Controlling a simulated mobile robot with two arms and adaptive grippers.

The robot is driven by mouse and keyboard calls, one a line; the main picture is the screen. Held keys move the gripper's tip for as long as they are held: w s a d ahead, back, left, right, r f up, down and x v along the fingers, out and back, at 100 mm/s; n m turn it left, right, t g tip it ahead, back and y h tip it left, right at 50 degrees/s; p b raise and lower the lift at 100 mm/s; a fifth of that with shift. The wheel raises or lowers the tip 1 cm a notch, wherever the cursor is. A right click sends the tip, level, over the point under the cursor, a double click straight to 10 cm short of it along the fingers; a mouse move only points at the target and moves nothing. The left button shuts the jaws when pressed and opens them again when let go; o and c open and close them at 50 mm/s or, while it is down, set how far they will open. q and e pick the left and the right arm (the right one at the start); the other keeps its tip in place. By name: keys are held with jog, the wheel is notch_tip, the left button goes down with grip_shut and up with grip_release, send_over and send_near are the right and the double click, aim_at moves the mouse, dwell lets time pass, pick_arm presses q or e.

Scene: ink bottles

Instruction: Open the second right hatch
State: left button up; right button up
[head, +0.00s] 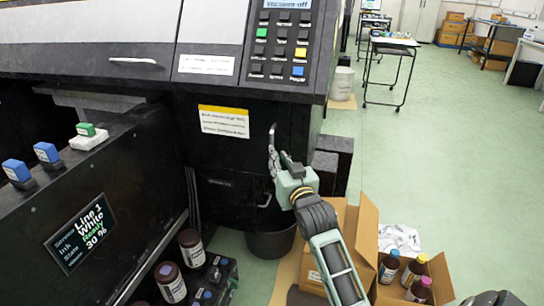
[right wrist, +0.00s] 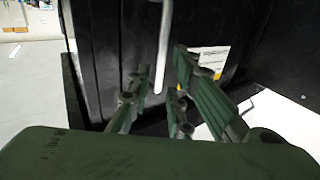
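The hatch (head: 250,150) is a black panel on the printer's lower front, with a white and yellow label, and looks closed. Its thin upright pale handle (head: 272,134) is near the panel's right edge. The handle also shows in the right wrist view (right wrist: 163,45). My right gripper (head: 275,160) is at the handle's lower end. In the right wrist view the gripper's green fingers (right wrist: 155,95) are spread, with the handle's lower end between them. I cannot tell whether they touch it. My left gripper is not in view.
A control panel (head: 282,40) overhangs the hatch. A black bin (head: 271,242) stands below, beside an open cardboard box (head: 366,245) and several bottles (head: 416,268). Brown bottles (head: 191,248) stand at lower left. The green floor (head: 450,160) at right is mostly clear.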

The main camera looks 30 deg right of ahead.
jog(key=b+x, duration=0.1)
jog(key=x, duration=0.6)
jog(key=shift+f, duration=0.15)
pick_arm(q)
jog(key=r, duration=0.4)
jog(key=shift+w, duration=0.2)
pick_arm(e)
grip_shut()
